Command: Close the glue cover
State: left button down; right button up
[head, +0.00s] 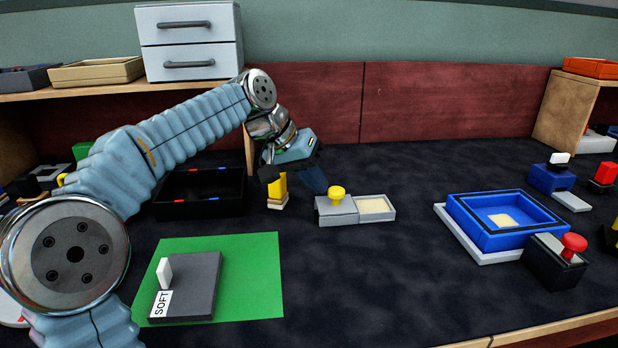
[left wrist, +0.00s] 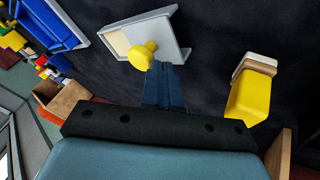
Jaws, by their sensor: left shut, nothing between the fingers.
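The glue box is a low grey tray (head: 393,206) with pale glue (head: 375,204) exposed in its right part. Its grey cover (head: 338,216) with a round yellow knob (head: 337,193) sits over the left part. In the left wrist view the knob (left wrist: 145,55) and tray (left wrist: 170,22) show ahead of the fingers. My left gripper (head: 317,185) is shut and empty, its dark blue fingers slanting down just left of the knob. In the left wrist view the fingertips (left wrist: 164,72) end right beside the knob; I cannot tell whether they touch. My right gripper is not in view.
A yellow block-shaped thing with a pale base (head: 277,192) stands close left of the gripper. A green mat (head: 258,270) with a grey SOFT board (head: 202,285) lies in front. A blue tray (head: 480,238) stands right. The dark table between is clear.

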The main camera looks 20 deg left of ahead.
pick_arm(q)
jog(key=shift+w+d+r, duration=0.1)
jog(key=shift+w+d, duration=0.05)
jog(key=shift+d, duration=0.15)
jog(key=w+d+p, duration=0.1)
jog(key=d, duration=0.1)
jog(key=w+d+p, duration=0.1)
jog(key=d, duration=0.1)
jog(key=w+d+p, duration=0.2)
jog(key=shift+d, duration=0.4)
